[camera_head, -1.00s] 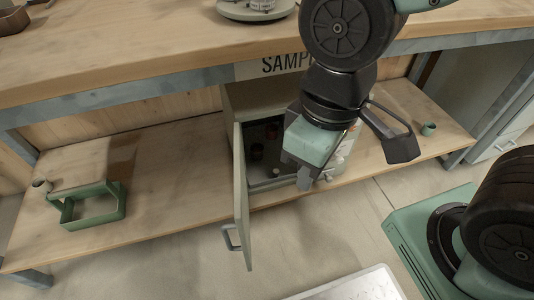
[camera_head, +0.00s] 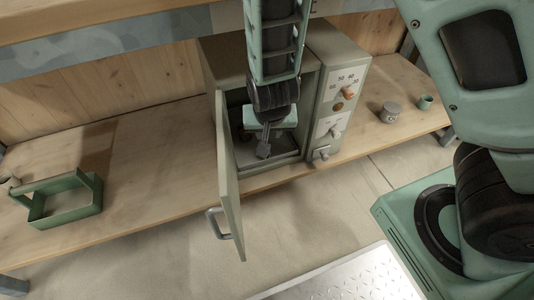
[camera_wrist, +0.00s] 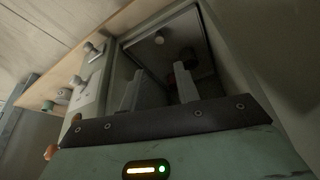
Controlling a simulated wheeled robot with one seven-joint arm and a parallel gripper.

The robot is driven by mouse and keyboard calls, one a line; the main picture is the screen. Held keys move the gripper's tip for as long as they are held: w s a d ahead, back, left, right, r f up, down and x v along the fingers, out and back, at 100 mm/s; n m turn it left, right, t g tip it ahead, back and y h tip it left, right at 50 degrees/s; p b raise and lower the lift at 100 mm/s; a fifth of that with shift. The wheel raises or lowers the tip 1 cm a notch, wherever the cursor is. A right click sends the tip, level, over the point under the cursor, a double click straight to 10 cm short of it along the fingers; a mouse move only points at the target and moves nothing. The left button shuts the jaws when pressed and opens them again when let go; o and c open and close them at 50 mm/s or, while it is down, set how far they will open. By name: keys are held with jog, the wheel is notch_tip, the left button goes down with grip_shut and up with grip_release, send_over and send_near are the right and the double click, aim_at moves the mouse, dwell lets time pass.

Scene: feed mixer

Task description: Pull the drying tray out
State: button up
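The drying oven (camera_head: 326,52) is a grey-green box on the lower shelf. Its door (camera_head: 229,180) stands open to the left. My gripper (camera_head: 264,148) is at the oven's opening, pointing down and in, and my arm hides much of the inside. Beyond the fingers lies the dark drying tray (camera_wrist: 150,58), with a pale round knob (camera_wrist: 159,38), a dark cup (camera_wrist: 188,57) and a reddish item partly hidden by a finger. I cannot tell whether a finger touches the tray.
The oven's control panel (camera_head: 340,95) with knobs is right of the opening. A lidded jar (camera_head: 390,112) and a small green cup (camera_head: 425,102) stand farther right. A green open frame (camera_head: 62,200) sits on the left shelf. The door handle (camera_head: 216,224) juts forward.

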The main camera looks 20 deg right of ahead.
jog(key=b+x, duration=0.3)
jog(key=x, duration=0.3)
jog(key=b+x, duration=0.3)
jog(key=x, duration=0.2)
jog(key=b+x, duration=0.3)
jog(key=x, duration=0.3)
jog(key=shift+w+d+f+b, duration=0.25)
jog(key=shift+d+b, duration=0.05)
jog(key=shift+d, duration=0.05)
grip_shut()
